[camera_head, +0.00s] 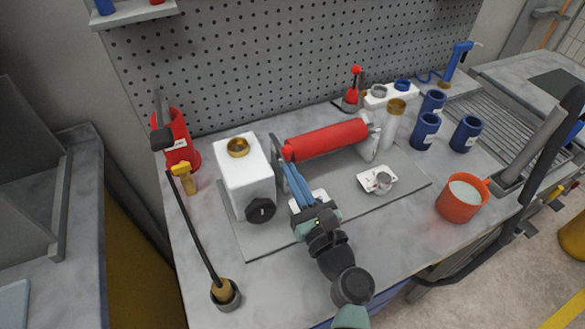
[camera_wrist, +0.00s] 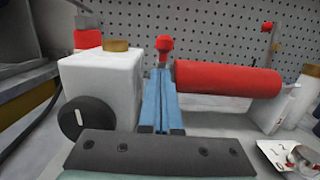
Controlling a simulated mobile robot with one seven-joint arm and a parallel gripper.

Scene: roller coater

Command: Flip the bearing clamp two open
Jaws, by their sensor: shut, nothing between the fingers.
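The red roller (camera_head: 325,139) lies across the coater, with a white support (camera_head: 370,142) at its right end. At its left end a red knob (camera_head: 287,152) tops a grey upright; this looks like a bearing clamp, but I cannot read a number on it. In the wrist view the red knob (camera_wrist: 164,44) stands just beyond my blue fingertips, beside the roller (camera_wrist: 228,78). My gripper (camera_head: 282,167) is shut and empty, its fingers between the white housing and the roller. The fingers hide most of the left upright, and I cannot tell whether they touch it.
The white housing (camera_head: 246,172) with a black knob (camera_head: 261,209) stands close on the left. A small white tray (camera_head: 365,178) lies right of my gripper on the grey baseplate (camera_head: 410,182). Blue jars (camera_head: 425,131) and an orange pot (camera_head: 455,208) stand farther right.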

